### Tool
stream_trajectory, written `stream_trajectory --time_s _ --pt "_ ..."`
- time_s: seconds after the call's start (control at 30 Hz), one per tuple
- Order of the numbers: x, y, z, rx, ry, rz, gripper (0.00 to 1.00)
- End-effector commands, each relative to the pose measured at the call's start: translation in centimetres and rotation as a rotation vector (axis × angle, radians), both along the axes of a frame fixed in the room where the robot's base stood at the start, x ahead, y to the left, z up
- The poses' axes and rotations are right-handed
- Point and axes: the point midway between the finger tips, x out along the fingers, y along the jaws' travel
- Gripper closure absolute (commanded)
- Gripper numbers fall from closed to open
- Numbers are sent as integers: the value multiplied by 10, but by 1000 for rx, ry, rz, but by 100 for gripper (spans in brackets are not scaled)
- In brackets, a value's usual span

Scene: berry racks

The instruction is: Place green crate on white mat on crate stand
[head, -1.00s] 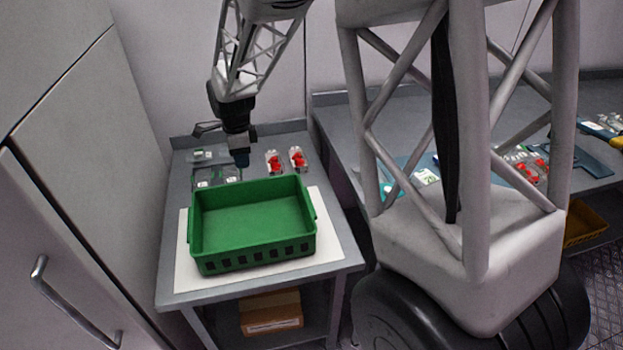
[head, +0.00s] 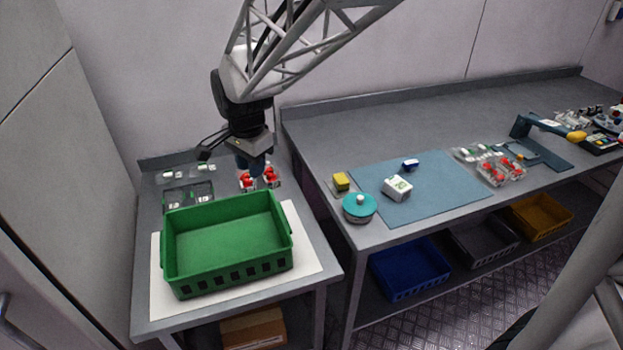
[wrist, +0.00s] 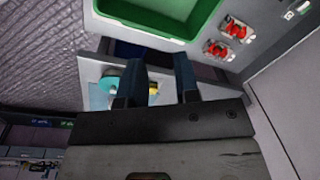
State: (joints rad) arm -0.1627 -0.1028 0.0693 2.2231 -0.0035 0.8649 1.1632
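The green crate (head: 228,268) sits upright and empty on the white mat (head: 308,262), which lies on the small grey crate stand (head: 146,290). The mat shows around the crate's front and right side. In the wrist view the crate (wrist: 150,30) is at the top edge, beyond the fingertips. My gripper (head: 248,168) is above the back of the stand, behind the crate and apart from it. In the wrist view my gripper (wrist: 158,72) has its two fingers spread with nothing held between them.
Clear punnets with red berries (head: 260,180) stand behind the crate, near my gripper. Clear empty-looking trays (head: 186,190) lie at the back left. A long bench (head: 330,130) on the right holds a blue mat (head: 425,190). A blue bin (head: 410,270) is below it.

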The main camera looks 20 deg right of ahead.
Motion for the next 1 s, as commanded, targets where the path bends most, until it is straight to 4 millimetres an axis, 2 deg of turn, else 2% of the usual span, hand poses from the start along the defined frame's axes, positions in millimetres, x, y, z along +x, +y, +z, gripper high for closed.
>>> stream_trajectory --time_s 0.2,0.47,1.0 --pt "-44 -24 20 -17 -30 165 70" --pt "-97 -47 35 -45 -61 367 70" --pt "-207 -83 44 -129 -117 780 70"
